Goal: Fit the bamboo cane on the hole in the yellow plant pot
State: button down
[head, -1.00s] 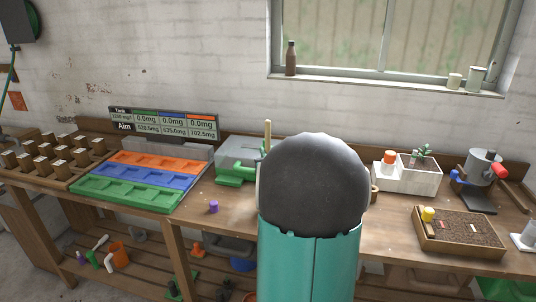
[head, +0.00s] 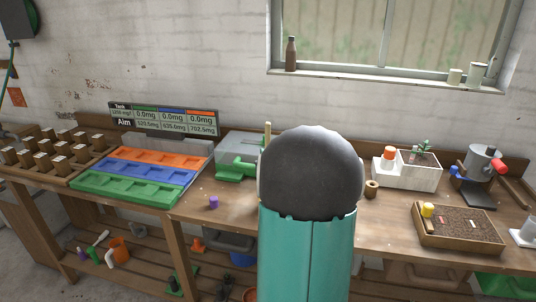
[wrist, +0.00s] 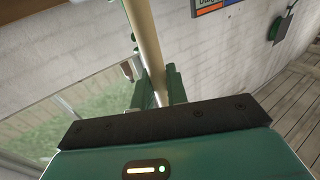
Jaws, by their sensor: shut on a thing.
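The bamboo cane (wrist: 145,40) is a pale tan rod in the wrist view, running from the top edge down between the green fingers of my gripper (wrist: 156,86). The gripper is shut on it. In the head view, the upper end of a thin tan rod, probably this cane (head: 267,130), shows upright just left of my grey arm dome. The gripper itself is hidden behind my arm there. A small yellow item (head: 427,210) sits at the corner of a soil tray; I cannot tell whether it is the yellow plant pot. No hole is visible.
The wooden bench (head: 200,212) runs along the brick wall. It carries a coloured tray (head: 137,187), a green vise (head: 237,168), a purple piece (head: 213,202), a brown ring (head: 371,188), a white planter (head: 425,178) and the soil tray (head: 460,245).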

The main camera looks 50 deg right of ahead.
jog(key=shift+f, duration=0.25)
jog(key=c, duration=1.3)
grip_release()
jog(key=shift+f, duration=0.15)
jog(key=v, duration=1.3)
jog(key=shift+s+a, duration=0.25)
jog(key=shift+s, duration=0.05)
jog(key=shift+r, duration=0.25)
